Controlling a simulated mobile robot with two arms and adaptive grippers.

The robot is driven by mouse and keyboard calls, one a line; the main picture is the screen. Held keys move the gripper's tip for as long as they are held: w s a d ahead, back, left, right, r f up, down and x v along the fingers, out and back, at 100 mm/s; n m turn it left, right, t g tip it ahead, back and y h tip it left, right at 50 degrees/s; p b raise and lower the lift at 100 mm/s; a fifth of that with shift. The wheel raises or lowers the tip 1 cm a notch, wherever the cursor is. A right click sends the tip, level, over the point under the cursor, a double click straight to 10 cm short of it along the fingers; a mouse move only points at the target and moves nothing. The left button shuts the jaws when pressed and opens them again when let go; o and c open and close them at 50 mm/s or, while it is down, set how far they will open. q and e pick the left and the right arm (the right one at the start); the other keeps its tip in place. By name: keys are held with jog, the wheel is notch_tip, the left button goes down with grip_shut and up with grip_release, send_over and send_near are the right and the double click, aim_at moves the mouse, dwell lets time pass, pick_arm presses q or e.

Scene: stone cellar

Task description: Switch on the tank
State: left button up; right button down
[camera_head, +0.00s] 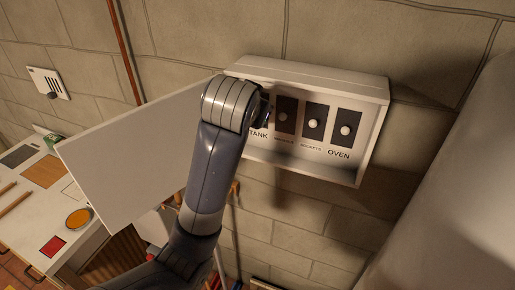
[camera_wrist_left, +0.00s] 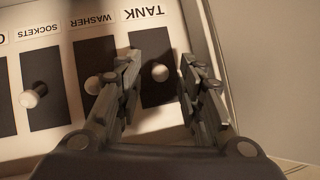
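The white switch box (camera_head: 305,75) is on the stone wall, with a row of black plates and pale knobs. The tank label (camera_head: 258,134) shows at its left end, but my left arm hides the tank switch in the head view. In the left wrist view, seen upside down, the tank switch knob (camera_wrist_left: 160,73) sits on its black plate. My left gripper (camera_wrist_left: 158,66) is open, its fingers on either side of this knob with visible gaps. I cannot tell how close the fingertips are in depth. My right gripper is not in view.
The washer (camera_head: 285,116), sockets (camera_head: 314,123) and oven (camera_head: 345,130) switches stand beside the tank switch; one finger partly covers the washer knob. A white panel (camera_head: 120,160) stands out left of the box. A large pale rounded body (camera_head: 450,200) is at right.

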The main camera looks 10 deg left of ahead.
pick_arm(q)
jog(key=shift+f, duration=0.1)
jog(key=s+f+n+t+b, duration=0.3)
jog(key=s+f+t+b, duration=0.75)
jog(key=b, duration=1.05)
jog(key=w+f, duration=0.1)
jog(key=f, duration=0.1)
jog(key=w+d+f+m+g+p, duration=0.1)
jog(key=w, duration=0.1)
jog(key=w+f+m, duration=0.1)
jog(key=w+f, duration=0.1)
jog(key=shift+w+d+f+h, duration=0.1)
jog(key=shift+d+f+h, duration=0.2)
jog(key=shift+h, duration=0.1)
jog(key=w+f+m+g+p, duration=0.1)
jog(key=w+f+g, duration=0.2)
jog(key=f, duration=1.1)
jog(key=shift+w+d+f+m+h, duration=0.3)
jog(key=shift+w+d+m, duration=0.1)
jog(key=shift+w, duration=0.55)
jog(key=shift+g, duration=0.25)
